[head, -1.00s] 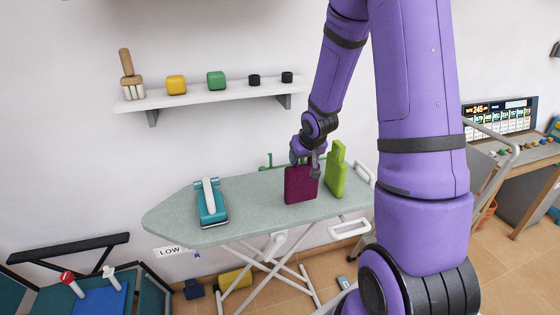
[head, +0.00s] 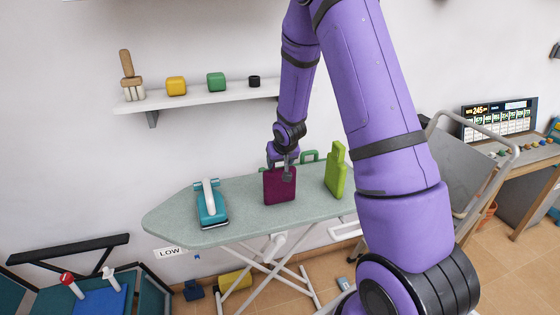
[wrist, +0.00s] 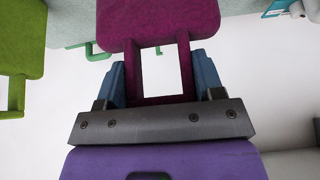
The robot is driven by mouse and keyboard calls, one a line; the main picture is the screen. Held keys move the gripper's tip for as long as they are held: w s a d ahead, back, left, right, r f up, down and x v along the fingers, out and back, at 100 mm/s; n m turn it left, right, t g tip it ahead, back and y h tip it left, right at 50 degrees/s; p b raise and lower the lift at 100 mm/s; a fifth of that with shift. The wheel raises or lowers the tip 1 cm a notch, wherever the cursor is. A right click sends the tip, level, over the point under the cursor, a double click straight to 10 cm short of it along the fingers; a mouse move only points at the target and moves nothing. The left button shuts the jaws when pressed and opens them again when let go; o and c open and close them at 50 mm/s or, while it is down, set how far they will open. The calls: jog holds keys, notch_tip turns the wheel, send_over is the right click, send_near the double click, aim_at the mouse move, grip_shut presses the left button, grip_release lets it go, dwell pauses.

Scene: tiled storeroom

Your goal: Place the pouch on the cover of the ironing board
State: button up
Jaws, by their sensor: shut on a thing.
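The maroon pouch (head: 279,187) hangs upright under my gripper (head: 283,167), over the middle of the ironing board cover (head: 245,205), which is pale green. I cannot tell whether its bottom touches the cover. In the wrist view my gripper (wrist: 161,78) has its blue fingers on both sides of the pouch's loop-shaped handle, with the pouch body (wrist: 160,22) beyond. A lime-green bottle-shaped item (head: 336,176) stands on the cover to the right, apart from the pouch; it also shows in the wrist view (wrist: 20,50).
A teal iron (head: 211,208) sits on the cover to the left. A green handle-like thing (head: 309,155) shows behind the pouch. A white wall shelf (head: 195,98) with a brush and blocks is above. Bare cover lies between iron and pouch.

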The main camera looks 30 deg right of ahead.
jog(key=o, duration=1.2)
jog(key=shift+f, duration=0.1)
jog(key=shift+o, duration=0.2)
jog(key=shift+s+r, duration=0.25)
jog(key=shift+r, duration=0.35)
jog(key=a+v, duration=0.2)
jog(key=v, duration=1.9)
jog(key=s+a+r+n, duration=0.1)
jog(key=s+a+r, duration=0.2)
jog(key=s, duration=0.5)
jog(key=s+a+r+n+y, duration=0.1)
jog(key=s+a+r, duration=0.2)
jog(key=s, duration=0.5)
jog(key=s+a+r+n, duration=0.1)
jog(key=s+a+r, duration=0.3)
jog(key=s, duration=0.4)
jog(key=shift+r+g+y, duration=0.3)
jog(key=shift+r, duration=0.45)
jog(key=shift+d, duration=0.1)
